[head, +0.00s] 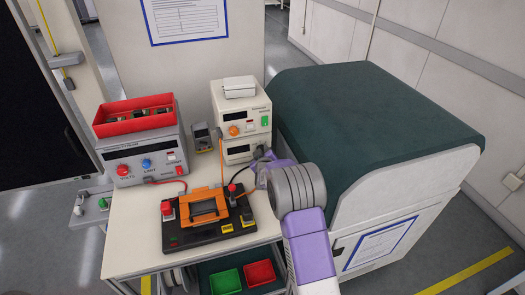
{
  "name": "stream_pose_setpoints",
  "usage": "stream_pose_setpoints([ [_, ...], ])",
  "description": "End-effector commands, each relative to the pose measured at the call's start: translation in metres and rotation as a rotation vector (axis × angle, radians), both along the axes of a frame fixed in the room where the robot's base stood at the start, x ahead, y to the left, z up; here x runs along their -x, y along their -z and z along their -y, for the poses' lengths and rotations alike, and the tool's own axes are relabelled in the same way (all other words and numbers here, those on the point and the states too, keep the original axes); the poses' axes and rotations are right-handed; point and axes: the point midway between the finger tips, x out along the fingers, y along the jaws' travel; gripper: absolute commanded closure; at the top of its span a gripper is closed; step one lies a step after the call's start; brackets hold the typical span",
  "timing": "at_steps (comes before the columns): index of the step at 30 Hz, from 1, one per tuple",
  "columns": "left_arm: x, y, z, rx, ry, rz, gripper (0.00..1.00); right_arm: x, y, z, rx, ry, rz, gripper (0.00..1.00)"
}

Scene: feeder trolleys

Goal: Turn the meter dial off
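The meter (202,137) is a small dark handheld unit with a light screen. It stands on the trolley top between the two bench instruments. Its dial is too small to read. My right gripper (258,164) is in front of the cream instrument's lower right, to the right of the meter and apart from it. Its fingers are small and partly hidden by the wrist, so I cannot tell whether they are open or shut. My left gripper is not in view.
A grey power supply (145,155) carries a red bin (134,115). Stacked cream instruments (241,115) stand right of the meter. A black and orange fixture (208,213) lies in front. A green-topped cabinet (370,105) is at the right. Green (225,283) and red (260,274) trays sit below.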

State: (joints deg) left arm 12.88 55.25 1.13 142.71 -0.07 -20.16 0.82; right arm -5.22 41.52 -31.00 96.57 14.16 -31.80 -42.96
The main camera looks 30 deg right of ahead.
Motion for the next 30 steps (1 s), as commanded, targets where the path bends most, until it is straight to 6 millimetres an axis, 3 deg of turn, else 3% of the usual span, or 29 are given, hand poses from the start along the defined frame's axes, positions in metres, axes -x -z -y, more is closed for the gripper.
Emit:
stream_pose_setpoints([
  [18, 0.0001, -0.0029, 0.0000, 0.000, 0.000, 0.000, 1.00, 0.0003, 0.0010, 0.0002, 0.042, 0.000, -0.011, 0.95],
  [19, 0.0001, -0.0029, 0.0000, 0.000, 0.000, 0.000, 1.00, 0.0003, 0.0010, 0.0003, 0.042, 0.000, -0.011, 0.60],
  [21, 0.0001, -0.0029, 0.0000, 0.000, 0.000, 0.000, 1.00, 0.0002, 0.0009, 0.0003, 0.042, 0.000, -0.011, 0.49],
  [24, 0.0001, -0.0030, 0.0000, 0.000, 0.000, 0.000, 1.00, 0.0002, 0.0008, 0.0001, 0.041, 0.000, -0.011, 0.39],
  [30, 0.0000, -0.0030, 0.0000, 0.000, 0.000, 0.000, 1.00, 0.0001, 0.0006, 0.0000, 0.041, 0.000, -0.011, 0.39],
])
